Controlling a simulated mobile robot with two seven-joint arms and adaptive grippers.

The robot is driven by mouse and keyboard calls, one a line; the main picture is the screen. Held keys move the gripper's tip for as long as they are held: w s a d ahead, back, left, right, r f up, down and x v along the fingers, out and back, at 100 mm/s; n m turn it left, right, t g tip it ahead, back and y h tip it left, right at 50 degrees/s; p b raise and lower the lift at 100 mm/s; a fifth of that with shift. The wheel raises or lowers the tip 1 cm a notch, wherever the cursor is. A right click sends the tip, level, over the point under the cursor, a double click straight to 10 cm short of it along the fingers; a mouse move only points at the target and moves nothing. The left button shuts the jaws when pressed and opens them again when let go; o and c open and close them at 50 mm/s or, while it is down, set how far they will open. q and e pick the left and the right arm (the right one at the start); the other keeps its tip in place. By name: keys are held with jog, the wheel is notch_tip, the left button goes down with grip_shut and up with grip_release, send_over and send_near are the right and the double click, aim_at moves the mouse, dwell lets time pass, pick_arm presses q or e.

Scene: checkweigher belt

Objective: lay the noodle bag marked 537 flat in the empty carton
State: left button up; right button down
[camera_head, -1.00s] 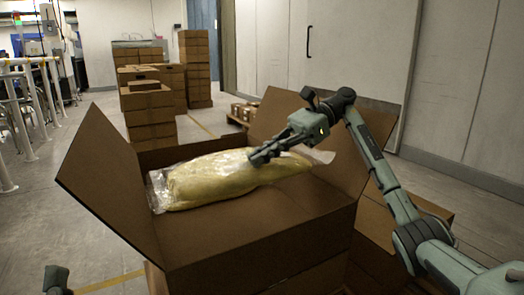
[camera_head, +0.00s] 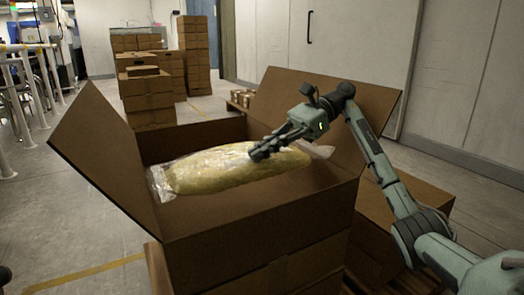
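The noodle bag (camera_head: 215,172) is a clear plastic bag of pale yellow noodles. It lies lengthwise across the opening of the brown carton (camera_head: 262,238), inside its walls, with its left end a little lower in the picture. I cannot read a number on it. The carton's flaps stand open. My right gripper (camera_head: 262,152) is over the middle of the bag, its fingers at the bag's upper surface and hiding part of it. Whether the fingers are closed on the plastic is not clear. My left gripper is not clearly visible; only a dark bit shows at the lower left edge.
The carton stands on other cartons (camera_head: 385,225) on a pallet. Stacks of closed cartons (camera_head: 148,100) stand behind on the floor. White railings (camera_head: 20,90) are at the left. Grey cabinet doors (camera_head: 350,50) line the back right. Floor to the left is clear.

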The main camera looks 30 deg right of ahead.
jog(key=shift+r, duration=0.15)
jog(key=c, duration=1.6)
grip_release()
jog(key=shift+c, duration=0.2)
jog(key=shift+f, duration=0.2)
notch_tip(320, 180, up, 10)
jog(key=shift+r, duration=0.15)
